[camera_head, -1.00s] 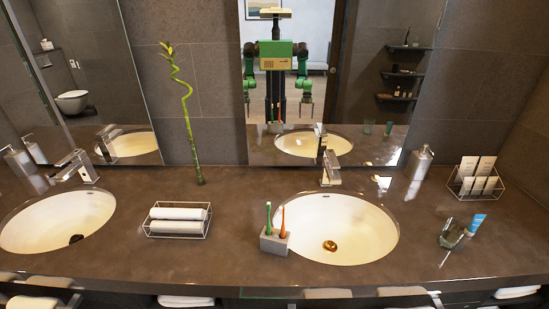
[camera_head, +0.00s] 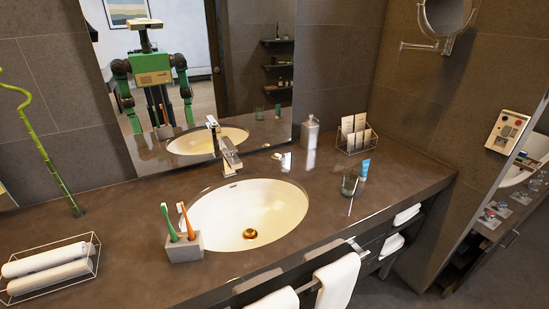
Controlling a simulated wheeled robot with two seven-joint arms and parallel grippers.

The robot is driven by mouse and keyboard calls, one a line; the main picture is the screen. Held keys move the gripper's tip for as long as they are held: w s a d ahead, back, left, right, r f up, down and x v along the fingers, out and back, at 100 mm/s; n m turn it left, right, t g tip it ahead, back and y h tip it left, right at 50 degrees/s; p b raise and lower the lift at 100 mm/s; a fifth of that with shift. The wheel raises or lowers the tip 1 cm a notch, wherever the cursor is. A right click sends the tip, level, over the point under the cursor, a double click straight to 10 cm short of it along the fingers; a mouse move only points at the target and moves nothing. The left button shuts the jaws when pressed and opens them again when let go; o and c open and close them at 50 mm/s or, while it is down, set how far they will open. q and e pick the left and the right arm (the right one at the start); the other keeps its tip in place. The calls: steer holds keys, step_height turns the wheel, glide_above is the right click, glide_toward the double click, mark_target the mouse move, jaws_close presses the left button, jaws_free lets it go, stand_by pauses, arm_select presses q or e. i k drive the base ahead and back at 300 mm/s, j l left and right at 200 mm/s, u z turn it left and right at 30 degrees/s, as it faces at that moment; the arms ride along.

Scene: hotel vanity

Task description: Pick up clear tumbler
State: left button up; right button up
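Neither of my grippers is directly in view. My arms show only as a small reflection in the mirror, too small to tell how the grippers stand.
The sink (camera_head: 250,215) is left of the tumbler, with a toothbrush holder (camera_head: 185,247) at its front-left. A soap dispenser (camera_head: 310,132) and a wire rack of cards (camera_head: 355,138) stand behind. Towels (camera_head: 338,281) hang below the front edge.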

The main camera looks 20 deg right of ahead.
mark_target(350, 180)
steer(key=z, duration=1.4)
